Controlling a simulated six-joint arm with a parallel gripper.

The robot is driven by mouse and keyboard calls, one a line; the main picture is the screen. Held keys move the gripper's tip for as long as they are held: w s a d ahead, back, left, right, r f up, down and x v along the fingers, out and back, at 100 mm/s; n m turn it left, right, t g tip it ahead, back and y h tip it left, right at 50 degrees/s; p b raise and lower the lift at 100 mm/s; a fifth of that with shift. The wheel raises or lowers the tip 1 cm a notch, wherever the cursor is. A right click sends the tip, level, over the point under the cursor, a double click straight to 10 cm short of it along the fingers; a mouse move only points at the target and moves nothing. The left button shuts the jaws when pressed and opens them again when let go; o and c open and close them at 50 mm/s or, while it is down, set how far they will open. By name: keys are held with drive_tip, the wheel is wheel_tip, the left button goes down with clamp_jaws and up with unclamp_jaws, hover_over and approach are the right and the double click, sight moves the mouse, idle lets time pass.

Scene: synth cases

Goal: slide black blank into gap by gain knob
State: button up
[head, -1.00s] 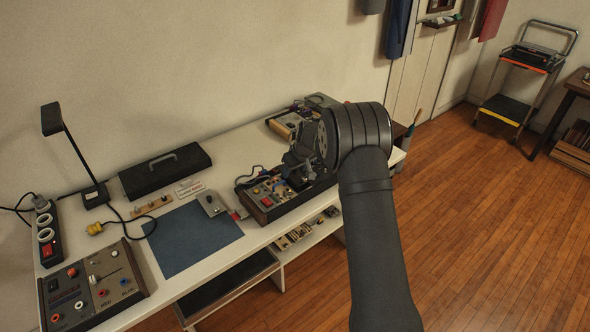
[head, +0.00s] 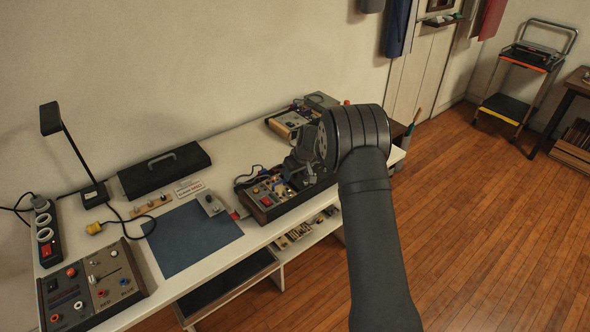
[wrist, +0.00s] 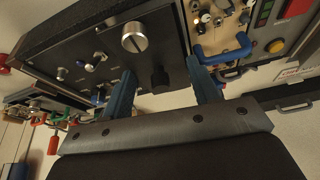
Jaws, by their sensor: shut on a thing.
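My gripper (wrist: 160,68) shows in the wrist view with its two blue fingers apart, closed on a dark piece that I take to be the black blank (wrist: 160,78). The blank is hard to tell from the dark panel around it. A large silver slotted knob (wrist: 134,37), which may be the gain knob, stands on the panel just beyond the fingertips. The gap itself cannot be made out. In the head view, my gripper (head: 299,168) is over the module case (head: 266,215) on the bench, and my arm hides the case's right part and the blank.
In the wrist view, a module with blue handles (wrist: 224,50) lies right of the fingers. In the head view, a blue mat (head: 190,240), a black toolbox (head: 165,170) and a control panel (head: 92,285) are on the left of the bench. Another device (head: 288,122) stands behind.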

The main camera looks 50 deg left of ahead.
drive_tip(key=o, duration=1)
drive_tip(key=shift+a+r, duration=0.15)
drive_tip(key=shift+o, duration=0.4)
drive_tip(key=shift+s, duration=0.15)
drive_tip(key=shift+a+r, duration=0.1)
drive_tip(key=shift+s+a+r, duration=0.1)
drive_tip(key=shift+c, duration=0.4)
drive_tip(key=shift+r, duration=0.35)
drive_tip(key=shift+o, duration=0.4)
drive_tip(key=d+v, duration=0.1)
drive_tip(key=v, duration=1.5)
drive_tip(key=shift+w, duration=0.25)
drive_tip(key=shift+d+r, duration=0.1)
